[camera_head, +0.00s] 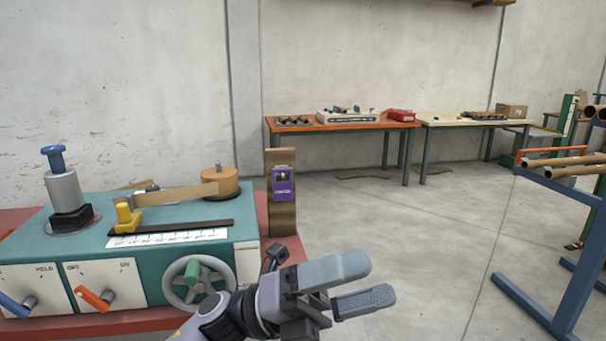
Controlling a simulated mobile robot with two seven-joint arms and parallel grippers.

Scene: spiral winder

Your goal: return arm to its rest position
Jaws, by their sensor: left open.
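My left gripper (368,282) is in the lower middle of the head view, its two grey fingers pointing right. It is open, with a gap between the fingers and nothing in it. It is in front of and to the right of the spiral winder's teal housing (150,267), close to the handwheel (190,283) in the picture. I cannot tell whether it touches the machine. My right gripper is out of view.
The winder carries a blue-topped post (62,185), a wooden spool (220,180), a yellow block (127,216) and an orange switch (95,298). An orange table (350,126) and a pale table (470,122) stand behind. A blue rack (545,185) holds tubes at right. The middle floor is clear.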

